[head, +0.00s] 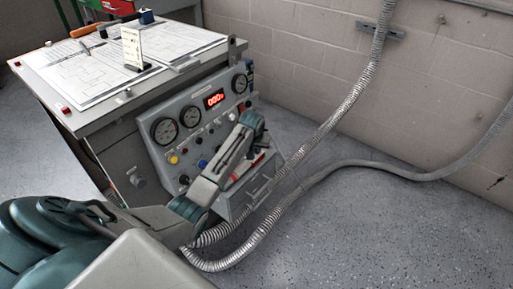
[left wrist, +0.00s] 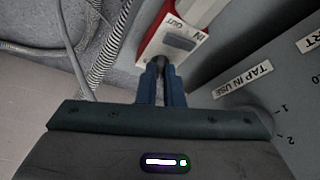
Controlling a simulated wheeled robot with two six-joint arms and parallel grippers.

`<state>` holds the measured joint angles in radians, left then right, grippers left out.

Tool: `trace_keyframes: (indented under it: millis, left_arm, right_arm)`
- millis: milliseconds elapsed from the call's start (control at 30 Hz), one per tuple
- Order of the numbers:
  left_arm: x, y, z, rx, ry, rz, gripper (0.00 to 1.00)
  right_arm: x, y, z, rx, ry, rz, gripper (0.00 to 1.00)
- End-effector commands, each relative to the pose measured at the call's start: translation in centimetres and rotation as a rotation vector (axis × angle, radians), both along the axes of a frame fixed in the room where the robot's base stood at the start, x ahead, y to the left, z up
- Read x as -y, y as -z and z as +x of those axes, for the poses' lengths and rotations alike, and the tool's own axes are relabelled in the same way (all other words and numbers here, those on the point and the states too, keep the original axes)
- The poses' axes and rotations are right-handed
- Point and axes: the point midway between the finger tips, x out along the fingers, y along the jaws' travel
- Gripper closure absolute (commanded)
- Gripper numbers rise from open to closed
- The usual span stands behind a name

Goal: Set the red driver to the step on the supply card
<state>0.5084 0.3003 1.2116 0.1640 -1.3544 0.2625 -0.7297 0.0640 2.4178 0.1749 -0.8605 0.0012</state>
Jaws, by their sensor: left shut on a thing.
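In the left wrist view my left gripper (left wrist: 161,72) is shut on a small dark knob or stem (left wrist: 163,63). The knob sits at the near end of a red-sided block with a pale face (left wrist: 172,42), marked IN and OUT, which looks like the red driver.
The grey console (head: 195,105) carries round gauges, a red lit display (head: 214,99) and several coloured knobs. Large paper sheets (head: 80,75) cover the bench top. Ribbed hoses (head: 340,108) run from the wall past the console's right side. The speckled floor at right is otherwise clear.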

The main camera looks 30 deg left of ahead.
Motion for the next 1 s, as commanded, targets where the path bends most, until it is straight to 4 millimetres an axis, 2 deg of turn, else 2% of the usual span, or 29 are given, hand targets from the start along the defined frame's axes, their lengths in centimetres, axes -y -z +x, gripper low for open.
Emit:
trace_keyframes:
  millis: [233,300,400,767,867,1000]
  left_arm:
    - [0.0,0.0,0.0,0.001,0.0,0.0,1.0]
    - [0.0,0.0,0.0,0.001,0.0,0.0,0.83]
    - [0.0,0.0,0.0,0.001,0.0,0.0,0.66]
    - [0.1,-0.6,-0.1,0.002,0.0,0.001,0.66]
    - [0.2,-1.9,-0.6,0.002,0.001,0.001,0.66]
    - [0.6,-4.6,-1.6,0.004,0.001,0.002,0.66]
  right_arm:
    - [0.0,0.0,0.0,0.0,0.0,0.0,0.64]
    - [0.0,0.0,0.0,0.0,0.0,0.0,0.64]
    - [0.0,0.0,0.0,0.0,0.0,0.0,0.64]
    - [0.0,-0.2,-0.1,-0.005,-0.001,-0.003,0.64]
    - [0.2,-0.6,0.1,-0.029,-0.006,-0.018,0.64]
    - [0.5,-1.0,-0.3,-0.085,-0.017,-0.047,0.64]
